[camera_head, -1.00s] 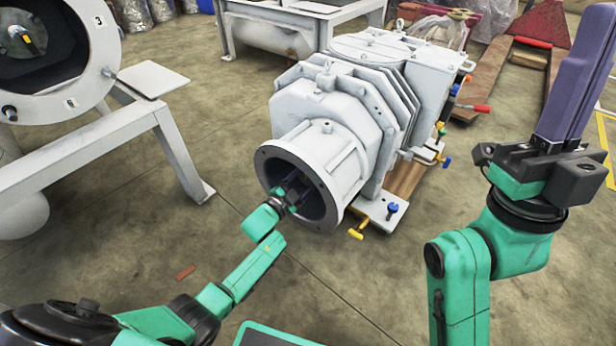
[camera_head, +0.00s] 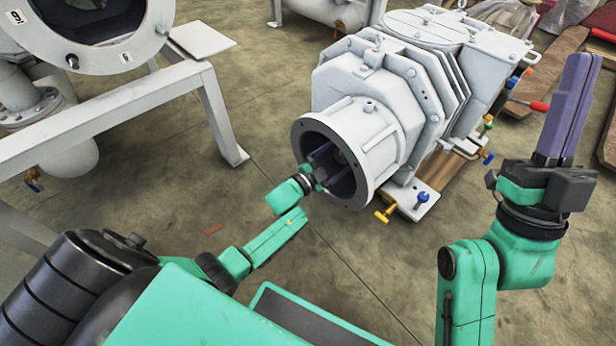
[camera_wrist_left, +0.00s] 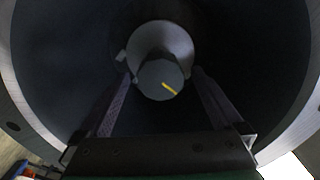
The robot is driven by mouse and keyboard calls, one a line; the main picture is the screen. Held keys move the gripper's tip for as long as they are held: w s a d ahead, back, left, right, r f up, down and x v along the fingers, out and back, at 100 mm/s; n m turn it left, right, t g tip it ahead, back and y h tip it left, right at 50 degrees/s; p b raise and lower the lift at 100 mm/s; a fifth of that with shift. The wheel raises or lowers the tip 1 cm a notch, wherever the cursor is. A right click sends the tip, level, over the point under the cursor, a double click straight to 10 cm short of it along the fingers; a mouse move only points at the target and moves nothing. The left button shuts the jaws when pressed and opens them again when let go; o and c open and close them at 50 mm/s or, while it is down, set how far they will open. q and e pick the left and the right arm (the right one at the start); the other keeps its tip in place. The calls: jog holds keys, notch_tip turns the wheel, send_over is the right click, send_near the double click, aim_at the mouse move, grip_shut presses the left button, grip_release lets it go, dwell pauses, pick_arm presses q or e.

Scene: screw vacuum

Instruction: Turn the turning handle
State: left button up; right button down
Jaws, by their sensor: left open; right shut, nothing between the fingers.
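The turning handle appears to be the grey round shaft end with a yellow stripe (camera_wrist_left: 162,80), deep inside the dark flange opening in the left wrist view. The opening is at the front of the white machine (camera_head: 385,105). In the head view my left gripper (camera_head: 328,155) reaches into the opening, its fingers partly hidden by the rim. In the left wrist view the left gripper's fingers (camera_wrist_left: 161,88) are open, one on each side of the shaft end; I cannot tell if they touch it. My right gripper (camera_head: 578,75) is shut and empty, pointing up at the right.
A yellow knob (camera_head: 385,215) and a blue knob (camera_head: 423,198) stick out at the machine's base. A white metal frame (camera_head: 110,120) with a round vessel stands at the left. Floor (camera_head: 350,270) is free in front of the machine.

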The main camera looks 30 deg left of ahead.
pick_arm(q)
jog(key=p+v, duration=0.1)
jog(key=v, duration=0.2)
pick_arm(e)
jog(key=w+a+f+m+g+h+p, duration=0.1)
jog(key=f+g+h, duration=0.1)
jog(key=f, duration=0.6)
jog(key=w+a+f+m+g+h, duration=0.1)
jog(key=w+f+g, duration=0.15)
jog(key=f, duration=0.55)
jog(key=w+a+f+m+g+h+p, duration=0.1)
jog(key=a+f+m+g+h, duration=0.15)
jog(key=f, duration=0.55)
pick_arm(q)
jog(key=p+v, duration=0.2)
jog(key=v, duration=0.8)
pick_arm(e)
jog(key=s+f+g, duration=0.3)
jog(key=s+f, duration=0.3)
jog(key=f, duration=0.4)
jog(key=s+f+g+h, duration=0.1)
jog(key=s+f+g, duration=0.3)
jog(key=f, duration=0.6)
jog(key=shift+s+a+g, duration=0.15)
jog(key=shift+s+g, duration=0.15)
jog(key=shift+s, duration=0.9)
pick_arm(q)
jog(key=shift+f, duration=0.1)
pick_arm(e)
jog(key=shift+f, duration=0.1)
